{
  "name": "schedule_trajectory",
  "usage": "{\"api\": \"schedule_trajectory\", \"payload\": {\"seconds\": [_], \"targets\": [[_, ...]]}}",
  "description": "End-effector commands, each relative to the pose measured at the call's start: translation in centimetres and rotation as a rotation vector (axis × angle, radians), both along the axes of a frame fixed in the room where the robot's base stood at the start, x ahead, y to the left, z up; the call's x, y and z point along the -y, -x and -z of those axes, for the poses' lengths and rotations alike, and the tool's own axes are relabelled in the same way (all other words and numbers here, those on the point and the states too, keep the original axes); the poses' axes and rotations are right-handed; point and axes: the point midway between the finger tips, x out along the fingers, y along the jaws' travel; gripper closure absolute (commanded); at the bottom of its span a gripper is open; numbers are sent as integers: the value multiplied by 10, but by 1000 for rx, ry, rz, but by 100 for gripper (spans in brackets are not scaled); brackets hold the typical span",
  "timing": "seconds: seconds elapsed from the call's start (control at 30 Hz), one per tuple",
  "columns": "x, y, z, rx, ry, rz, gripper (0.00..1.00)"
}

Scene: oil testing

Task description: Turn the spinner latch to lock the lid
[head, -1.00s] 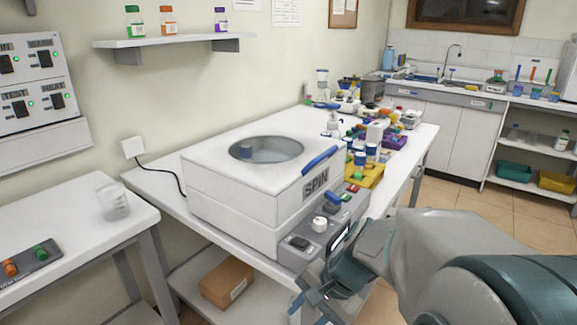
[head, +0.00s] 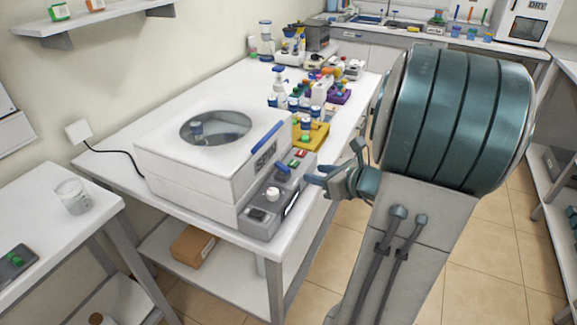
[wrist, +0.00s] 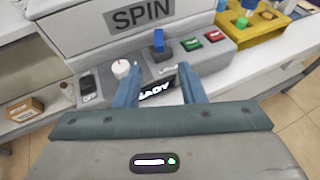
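The white spinner (head: 190,185) labelled SPIN stands on the bench with its lid (head: 165,130) down and a round window in the top. A blue handle (head: 270,137) runs along the lid's front edge. The blue latch (head: 284,171) stands up from the grey control panel below the lid; it also shows in the wrist view (wrist: 159,42). My gripper (head: 312,177) is just right of the panel. In the wrist view my gripper (wrist: 158,76) is open and empty, its fingers pointing at the panel with the latch ahead between them, apart from it.
The panel carries a white knob (wrist: 121,67), a black switch (wrist: 88,88), a green button (wrist: 191,44) and a red button (wrist: 214,36). A yellow rack (head: 312,132) stands close behind the panel. Floor (head: 470,255) lies open on the right.

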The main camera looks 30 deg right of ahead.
Motion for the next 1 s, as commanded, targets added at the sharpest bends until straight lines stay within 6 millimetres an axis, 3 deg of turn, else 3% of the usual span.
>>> {"api": "schedule_trajectory", "payload": {"seconds": [0.3,0.5,0.7,1.0], "targets": [[-20,-61,27,-2,-2,-6,64],[-29,-89,39,-1,-1,-5,64],[-33,-102,44,-1,1,-5,64],[-33,-103,45,0,3,-4,66]]}}
